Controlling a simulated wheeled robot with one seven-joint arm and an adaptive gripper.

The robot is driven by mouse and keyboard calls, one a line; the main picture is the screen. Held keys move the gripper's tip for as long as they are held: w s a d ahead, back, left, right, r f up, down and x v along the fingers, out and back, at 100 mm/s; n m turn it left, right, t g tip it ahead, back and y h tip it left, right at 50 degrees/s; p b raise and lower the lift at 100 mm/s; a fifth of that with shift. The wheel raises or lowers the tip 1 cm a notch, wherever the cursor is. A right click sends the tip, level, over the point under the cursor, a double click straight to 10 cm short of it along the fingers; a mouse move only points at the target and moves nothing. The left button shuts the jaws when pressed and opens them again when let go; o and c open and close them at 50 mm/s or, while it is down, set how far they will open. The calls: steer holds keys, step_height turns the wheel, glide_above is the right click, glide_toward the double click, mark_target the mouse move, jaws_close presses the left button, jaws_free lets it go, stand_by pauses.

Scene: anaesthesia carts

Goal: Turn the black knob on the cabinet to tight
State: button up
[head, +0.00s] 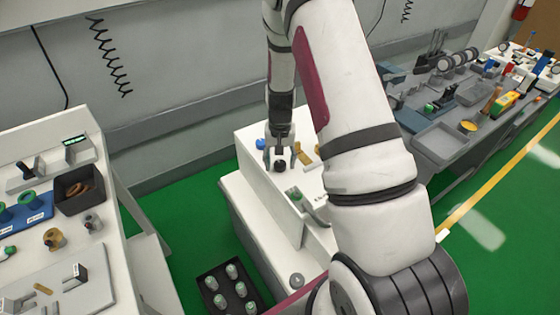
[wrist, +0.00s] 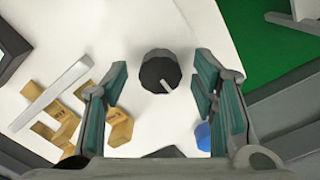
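The black knob (wrist: 158,72) shows in the wrist view, round and faceted, with a light pointer mark toward its lower right. In the head view the knob (head: 280,165) is a small dark shape on top of the white cabinet (head: 262,207). My gripper (wrist: 160,85) is open, with one teal-padded finger on each side of the knob. There is a gap between each finger and the knob in the wrist view. In the head view my gripper (head: 281,160) points down over the cabinet top. Whether the fingertips reach the knob's height I cannot tell.
Yellow brackets (wrist: 60,128), a pale bar (wrist: 50,92) and a blue piece (wrist: 202,136) lie near the knob. A black crate with several jars (head: 229,290) stands on the floor. A cluttered white bench (head: 110,195) is left, a grey bench (head: 440,150) right.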

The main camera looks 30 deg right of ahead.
mark_target(280, 163)
step_height(280, 163, up, 12)
stand_by(0.6)
stand_by(0.5)
